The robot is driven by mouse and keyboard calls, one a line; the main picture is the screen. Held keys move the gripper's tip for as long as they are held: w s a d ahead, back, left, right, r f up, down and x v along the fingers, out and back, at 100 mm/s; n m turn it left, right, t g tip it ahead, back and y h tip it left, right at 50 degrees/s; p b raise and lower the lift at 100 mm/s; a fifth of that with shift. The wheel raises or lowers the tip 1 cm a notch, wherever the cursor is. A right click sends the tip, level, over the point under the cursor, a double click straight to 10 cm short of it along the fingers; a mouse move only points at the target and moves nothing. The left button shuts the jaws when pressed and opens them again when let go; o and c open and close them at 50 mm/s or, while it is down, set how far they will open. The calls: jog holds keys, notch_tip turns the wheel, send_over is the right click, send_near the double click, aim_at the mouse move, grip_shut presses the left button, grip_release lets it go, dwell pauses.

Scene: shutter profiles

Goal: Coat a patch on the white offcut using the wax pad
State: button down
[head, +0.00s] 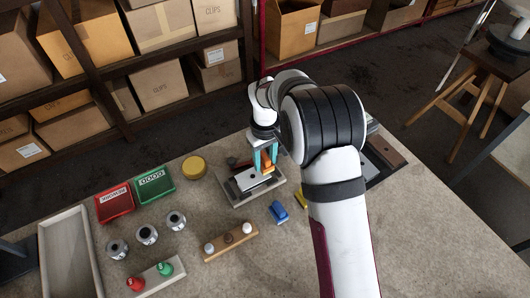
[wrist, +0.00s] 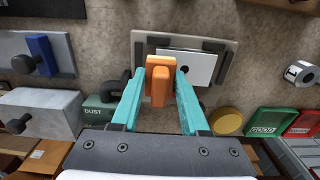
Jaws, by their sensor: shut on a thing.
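The wax pad (wrist: 160,86) is an orange block, and my gripper (wrist: 159,100) is shut on it with its teal fingers on either side. In the head view the wax pad (head: 266,166) is partly hidden by my gripper (head: 265,160). The white offcut (wrist: 197,68) is a flat pale plate with a dark hole, lying in a grey holder (wrist: 222,76). The pad is over the left part of the offcut in the wrist view. I cannot tell whether they touch. The white offcut (head: 246,179) also shows in the head view. No coated patch can be made out.
A yellow round tin (head: 194,167), a green GOOD box (head: 155,184) and a red box (head: 114,203) stand left of the holder. A wooden rack with knobs (head: 230,242) and a blue block (head: 278,212) lie in front. A long empty tray (head: 70,255) is at far left.

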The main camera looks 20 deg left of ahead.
aim_at(242, 183)
jog(key=shift+f, duration=0.45)
jog(key=shift+s+a+f, duration=0.4)
jog(key=shift+f, duration=0.1)
jog(key=shift+s+a, duration=2.2)
jog(key=shift+w+d, duration=2.65)
jog(key=shift+r, duration=4)
